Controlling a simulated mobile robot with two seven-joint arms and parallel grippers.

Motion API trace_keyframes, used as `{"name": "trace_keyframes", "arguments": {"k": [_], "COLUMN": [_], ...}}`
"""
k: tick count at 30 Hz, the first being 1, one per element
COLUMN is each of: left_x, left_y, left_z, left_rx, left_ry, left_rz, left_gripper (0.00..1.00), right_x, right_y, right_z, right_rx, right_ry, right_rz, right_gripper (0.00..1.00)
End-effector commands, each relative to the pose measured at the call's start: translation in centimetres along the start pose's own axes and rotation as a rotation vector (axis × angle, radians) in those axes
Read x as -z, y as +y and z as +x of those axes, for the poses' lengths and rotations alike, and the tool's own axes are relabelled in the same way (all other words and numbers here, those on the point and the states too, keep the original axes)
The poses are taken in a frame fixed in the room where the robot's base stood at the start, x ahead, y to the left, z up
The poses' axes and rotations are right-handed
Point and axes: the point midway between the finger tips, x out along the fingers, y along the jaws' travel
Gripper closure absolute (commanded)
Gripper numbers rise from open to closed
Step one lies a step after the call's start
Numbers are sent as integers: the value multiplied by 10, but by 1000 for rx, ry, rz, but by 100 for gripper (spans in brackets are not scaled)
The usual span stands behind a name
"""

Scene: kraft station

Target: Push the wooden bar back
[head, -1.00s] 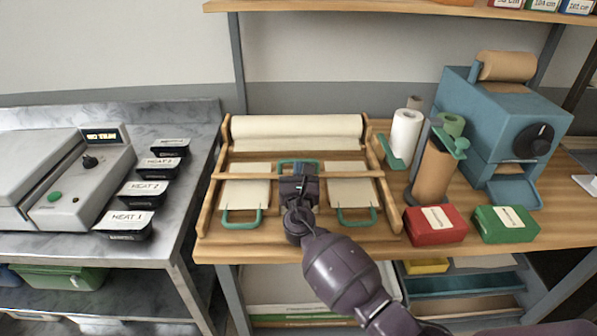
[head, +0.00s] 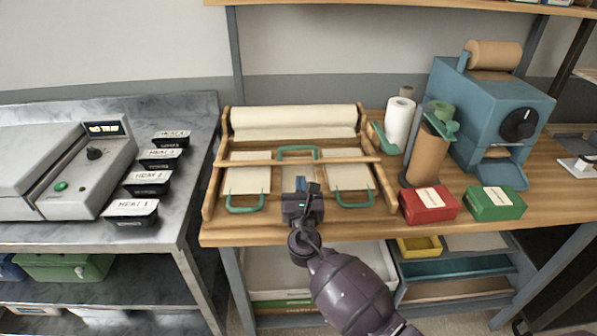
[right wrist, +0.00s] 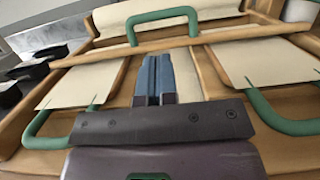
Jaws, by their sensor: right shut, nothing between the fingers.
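The wooden bar (head: 340,159) lies crosswise over the wooden frame (head: 210,195), spanning both side rails. Two paper sheets with green front handles lie under it, left and right, and a third green handle (head: 297,149) stands just behind its middle. My right gripper (head: 301,183) is shut and empty, in front of the bar's middle with a small gap. In the right wrist view, the shut fingers (right wrist: 154,62) point at the bar (right wrist: 225,36), which crosses just beyond their tips. My left gripper is not in view.
A cream paper roll (head: 295,116) lies at the back of the frame. Right of it stand upright rolls, a red box (head: 429,205), a green box (head: 494,204) and a blue machine (head: 490,115). Black trays (head: 132,211) line the steel table at the left.

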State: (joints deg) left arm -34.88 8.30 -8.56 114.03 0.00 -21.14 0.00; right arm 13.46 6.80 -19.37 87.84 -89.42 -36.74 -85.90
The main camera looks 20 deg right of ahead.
Motion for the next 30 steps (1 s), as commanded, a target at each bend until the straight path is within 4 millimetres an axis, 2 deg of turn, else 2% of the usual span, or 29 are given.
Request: {"name": "trace_keyframes", "arguments": {"k": [3, 10, 13, 15, 21, 26, 30], "left_x": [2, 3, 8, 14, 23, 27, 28], "left_y": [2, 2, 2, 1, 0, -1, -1], "left_z": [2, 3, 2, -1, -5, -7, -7], "left_rx": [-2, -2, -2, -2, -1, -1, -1], "left_ry": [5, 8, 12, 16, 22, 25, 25], "left_rz": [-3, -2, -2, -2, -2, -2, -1], "left_gripper": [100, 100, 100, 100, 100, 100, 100], "right_x": [0, 0, -12, -35, -69, -82, -80], "right_y": [0, 0, 1, 3, 0, -1, 2], "right_z": [-20, -40, -36, -28, -18, -16, -23], "right_rx": [0, 0, -3, -12, 19, 38, 24], "right_ry": [1, 0, -17, -42, 20, 142, 274], "right_rz": [1, 1, -1, 28, 151, 177, 145], "right_gripper": [100, 100, 100, 100, 100, 100, 100]}}
